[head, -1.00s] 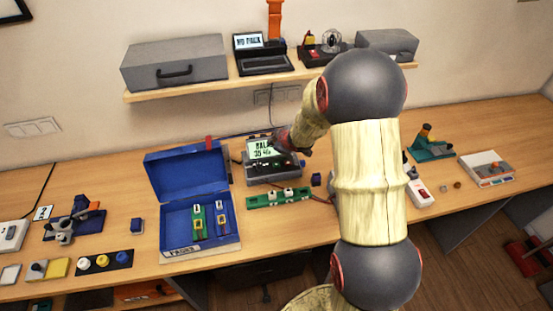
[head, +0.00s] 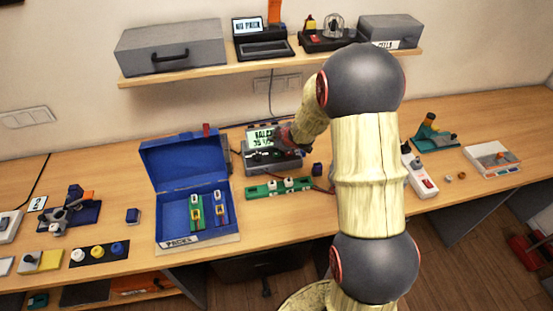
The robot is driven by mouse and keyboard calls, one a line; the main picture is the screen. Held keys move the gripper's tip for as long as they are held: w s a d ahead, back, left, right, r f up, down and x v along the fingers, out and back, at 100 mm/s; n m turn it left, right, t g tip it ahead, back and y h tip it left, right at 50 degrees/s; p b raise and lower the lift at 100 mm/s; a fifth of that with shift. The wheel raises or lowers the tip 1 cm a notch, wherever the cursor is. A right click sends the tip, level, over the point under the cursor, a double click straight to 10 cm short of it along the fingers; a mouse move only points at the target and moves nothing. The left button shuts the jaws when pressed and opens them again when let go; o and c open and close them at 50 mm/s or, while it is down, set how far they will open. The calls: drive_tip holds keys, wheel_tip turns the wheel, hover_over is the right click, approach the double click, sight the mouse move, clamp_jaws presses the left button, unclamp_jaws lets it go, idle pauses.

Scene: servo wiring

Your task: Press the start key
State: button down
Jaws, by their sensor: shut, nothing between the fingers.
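The grey charger-like device (head: 262,168) stands on the bench left of my arm, with a lit greenish screen (head: 261,138) showing dark text that is too small to read fully. Its keys sit below the screen, and I cannot make out which is the start key. My gripper (head: 274,151) is shut and empty, pointing down at the device's key area just below the screen. It partly covers the front panel. I cannot tell whether the fingertips touch a key.
A green strip with white parts (head: 262,191) lies in front of the device. An open blue case (head: 168,223) stands to its left with small packs inside. A red-and-white power switch (head: 421,181) lies right of my arm. A shelf (head: 204,73) hangs above.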

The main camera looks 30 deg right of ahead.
sight(275, 155)
drive_tip(key=shift+f+b, duration=1.65)
drive_tip(key=shift+f, duration=0.6)
drive_tip(key=shift+f, duration=0.15)
drive_tip(key=shift+f+b, duration=0.3)
drive_tip(key=shift+f+b, duration=0.45)
drive_tip(key=shift+f, duration=0.05)
idle(0.3)
idle(0.3)
drive_tip(key=shift+r+p, duration=0.95)
drive_tip(key=shift+p, duration=0.05)
wheel_tip(275, 155, up, 5)
drive_tip(key=p, duration=0.5)
drive_tip(key=shift+r, duration=0.1)
